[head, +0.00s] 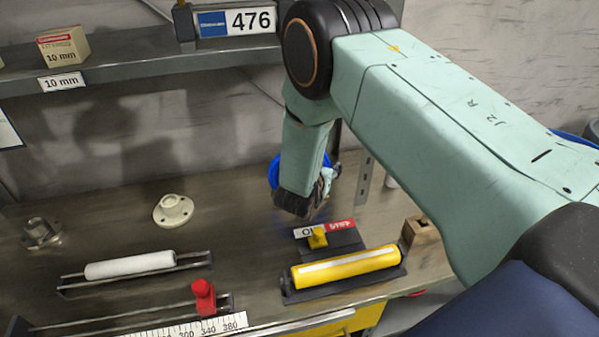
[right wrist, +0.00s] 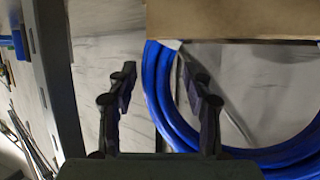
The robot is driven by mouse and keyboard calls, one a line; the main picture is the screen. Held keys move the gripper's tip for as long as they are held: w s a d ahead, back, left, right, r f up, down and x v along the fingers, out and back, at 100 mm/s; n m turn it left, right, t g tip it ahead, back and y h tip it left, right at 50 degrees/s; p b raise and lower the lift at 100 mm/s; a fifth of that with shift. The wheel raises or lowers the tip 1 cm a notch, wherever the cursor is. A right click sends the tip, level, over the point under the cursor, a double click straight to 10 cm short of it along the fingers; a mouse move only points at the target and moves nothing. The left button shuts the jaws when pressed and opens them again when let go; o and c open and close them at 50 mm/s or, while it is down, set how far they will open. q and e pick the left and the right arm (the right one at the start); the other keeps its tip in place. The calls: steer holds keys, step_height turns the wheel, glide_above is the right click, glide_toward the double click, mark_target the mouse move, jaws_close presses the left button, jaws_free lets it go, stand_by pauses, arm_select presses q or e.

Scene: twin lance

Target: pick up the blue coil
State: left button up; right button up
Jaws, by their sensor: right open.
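The blue coil (head: 273,173) is mostly hidden behind my right forearm and wrist in the head view, at the back of the bench. In the right wrist view the blue coil (right wrist: 163,106) is a large ring of several turns, cut off by the frame's right edge. Its left side shows between and behind the fingers of my right gripper (right wrist: 160,82). The right gripper is open, with nothing held, and the right finger overlaps the ring in the picture. In the head view my right gripper (head: 318,198) is dark and partly hidden. My left gripper is not in view.
A yellow roller (head: 345,268) on a black base, a white roller (head: 130,264), a red stop (head: 204,297) on rails and a white flange (head: 173,210) occupy the bench. A metal shelf (head: 140,71) runs above. A brown box-like surface (right wrist: 235,20) covers the coil's top in the wrist view.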

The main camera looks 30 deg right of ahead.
steer(key=shift+w+a, duration=0.1)
steer(key=shift+w, duration=0.05)
steer(key=shift+c, duration=1.2)
steer(key=shift+s+d, duration=0.25)
steer(key=shift+d, duration=0.05)
steer(key=c, duration=0.5)
steer(key=shift+a, duration=0.1)
steer(key=shift+c, duration=1.3)
steer(key=shift+w+a, duration=0.15)
steer(key=shift+w, duration=0.05)
jaws_close()
steer(key=shift+s+d, duration=0.1)
steer(key=shift+d, duration=0.1)
